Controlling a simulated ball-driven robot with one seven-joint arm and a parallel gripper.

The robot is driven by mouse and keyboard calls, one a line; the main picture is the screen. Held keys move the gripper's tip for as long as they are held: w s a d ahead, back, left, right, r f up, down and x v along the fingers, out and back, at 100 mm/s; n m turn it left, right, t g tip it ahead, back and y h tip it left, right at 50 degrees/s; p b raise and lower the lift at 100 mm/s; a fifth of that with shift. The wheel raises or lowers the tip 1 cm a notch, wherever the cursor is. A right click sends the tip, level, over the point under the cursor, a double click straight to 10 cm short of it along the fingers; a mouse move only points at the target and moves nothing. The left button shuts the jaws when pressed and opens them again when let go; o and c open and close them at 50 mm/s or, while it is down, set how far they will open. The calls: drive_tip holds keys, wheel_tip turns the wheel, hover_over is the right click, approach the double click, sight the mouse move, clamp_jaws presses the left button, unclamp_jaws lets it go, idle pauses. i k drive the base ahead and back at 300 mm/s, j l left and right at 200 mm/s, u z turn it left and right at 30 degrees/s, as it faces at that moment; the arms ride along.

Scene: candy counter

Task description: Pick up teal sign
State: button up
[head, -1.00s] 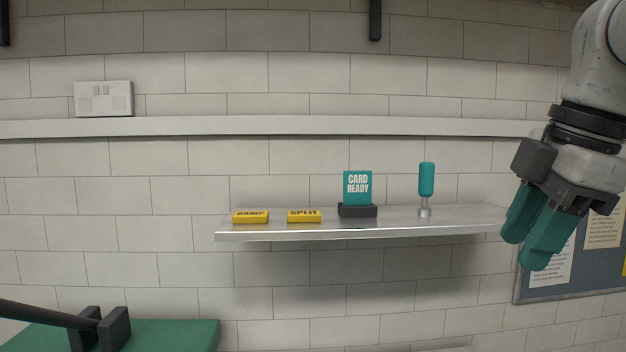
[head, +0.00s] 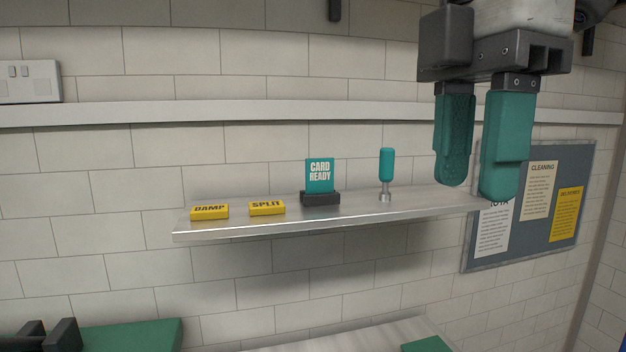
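The teal sign (head: 320,174) reads "CARD READY" and stands upright in a small black base (head: 320,198) on the metal wall shelf (head: 245,229). My gripper (head: 476,190) hangs at the upper right with its teal fingers pointing down. A gap shows between the fingers and nothing is held there. The gripper appears to the right of the sign and apart from it, in front of the shelf's right end, part of which it hides.
A teal-handled tool (head: 387,168) stands on the shelf just right of the sign. Yellow blocks marked "DAMP" (head: 209,211) and "SPLIT" (head: 267,207) lie to the left. A notice board (head: 547,232) hangs at right. A long ledge (head: 230,111) runs above.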

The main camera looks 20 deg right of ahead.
sight(319, 172)
drive_tip(key=i, duration=1.4)
